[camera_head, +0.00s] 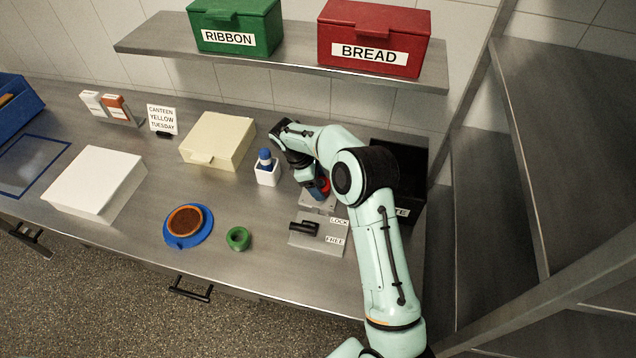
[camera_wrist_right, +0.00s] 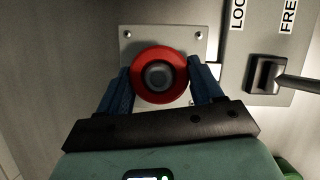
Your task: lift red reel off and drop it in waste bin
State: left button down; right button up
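The red reel (camera_wrist_right: 138,84) sits in the middle of the right wrist view, with a dark round spindle or hub (camera_wrist_right: 158,78) at its centre, in front of a metal plate (camera_wrist_right: 195,43). My right gripper (camera_wrist_right: 160,85) has its two blue fingers against opposite sides of the reel, with no clear gap. In the head view the reel (camera_head: 324,187) is mostly hidden by my right wrist. The dark waste bin (camera_head: 415,165) stands right behind my right arm, its label partly covered. My left gripper is out of view.
A lever panel (camera_head: 322,246) marked LOCK and FREE lies in front of the reel; its black handle (camera_head: 303,228) points left. A white holder (camera_head: 267,175) with a blue-topped item stands left of my wrist. A green ring (camera_head: 238,239) and blue plate (camera_head: 207,230) are further left. A shelf (camera_head: 290,66) overhangs.

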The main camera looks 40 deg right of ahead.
jog(key=o, duration=0.3)
jog(key=c, duration=0.4)
jog(key=shift+c, duration=0.2)
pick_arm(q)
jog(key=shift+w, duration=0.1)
pick_arm(e)
jog(key=shift+r, duration=0.2)
